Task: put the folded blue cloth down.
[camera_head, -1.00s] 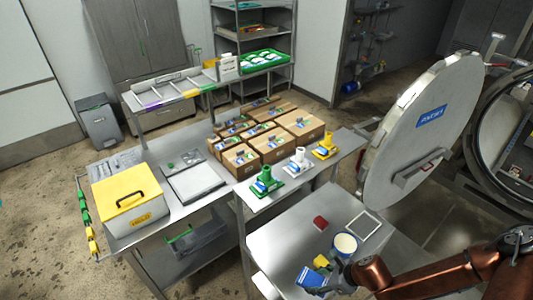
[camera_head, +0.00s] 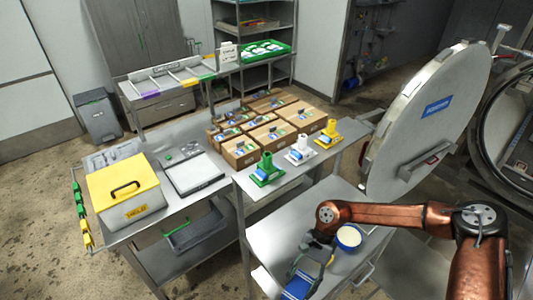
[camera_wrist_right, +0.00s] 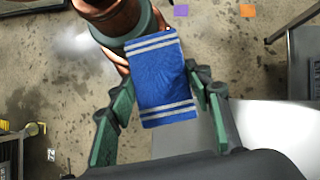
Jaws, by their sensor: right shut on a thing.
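The folded blue cloth (camera_wrist_right: 165,80) has pale stripes near its ends. It fills the space between the green fingers of my right gripper (camera_wrist_right: 162,105) in the right wrist view. In the head view my right gripper (camera_head: 310,262) is over the front left part of the low steel table, with the blue cloth (camera_head: 298,285) hanging below it at the lower edge of the picture. Floor shows around the cloth in the wrist view, with the table edge beside it. My left gripper is in neither view.
A white-topped blue tub (camera_head: 349,237) stands on the low steel table (camera_head: 275,232) close to my right arm. Green, white and yellow stands (camera_head: 299,150) line the shelf behind. The large round autoclave door (camera_head: 425,120) is open at the right.

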